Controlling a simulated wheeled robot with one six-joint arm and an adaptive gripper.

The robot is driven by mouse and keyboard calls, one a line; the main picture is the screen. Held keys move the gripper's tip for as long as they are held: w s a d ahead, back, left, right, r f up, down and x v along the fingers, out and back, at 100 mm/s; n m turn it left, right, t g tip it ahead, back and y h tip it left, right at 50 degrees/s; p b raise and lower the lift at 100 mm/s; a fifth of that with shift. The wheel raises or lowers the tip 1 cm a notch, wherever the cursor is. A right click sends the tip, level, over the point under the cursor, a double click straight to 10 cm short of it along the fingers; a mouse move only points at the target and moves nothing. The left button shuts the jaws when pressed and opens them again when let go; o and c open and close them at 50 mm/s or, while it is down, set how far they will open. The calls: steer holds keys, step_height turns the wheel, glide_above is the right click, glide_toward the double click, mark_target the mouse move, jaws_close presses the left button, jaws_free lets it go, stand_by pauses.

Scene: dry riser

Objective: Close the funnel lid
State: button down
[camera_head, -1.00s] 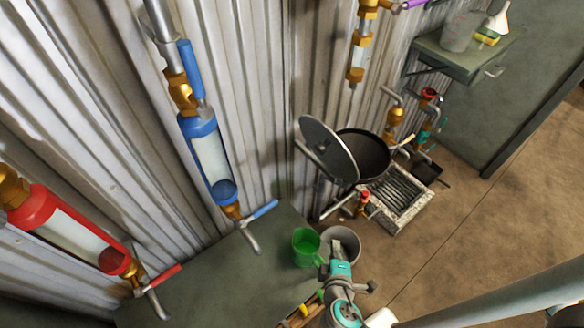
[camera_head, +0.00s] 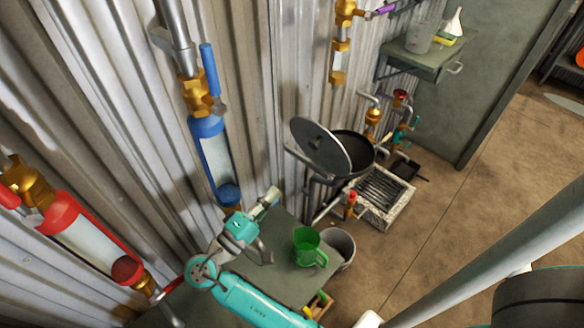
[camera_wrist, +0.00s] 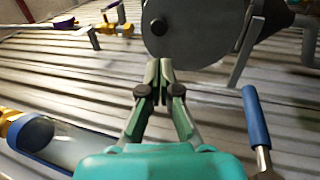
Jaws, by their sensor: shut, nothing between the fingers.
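The funnel (camera_head: 362,146) is a dark, wide round vessel by the corrugated wall in the head view. Its round grey lid (camera_head: 318,148) stands open, tilted up on the left side of the rim. My gripper (camera_head: 274,193) is shut and empty, to the left of and nearer than the lid, apart from it.
A blue-framed sight tube (camera_head: 216,160) with a blue-handled valve hangs on the wall close to my arm. A red one (camera_head: 90,245) is further left. A green mug (camera_head: 307,246) and a grey bucket (camera_head: 340,246) are below. A grate box (camera_head: 380,196) stands by the funnel.

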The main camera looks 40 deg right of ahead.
mark_target(314, 148)
steer(key=x, duration=1.3)
steer(key=shift+w+d+r, duration=0.1)
steer(key=shift+w+d, duration=0.05)
steer(key=shift+d, duration=0.25)
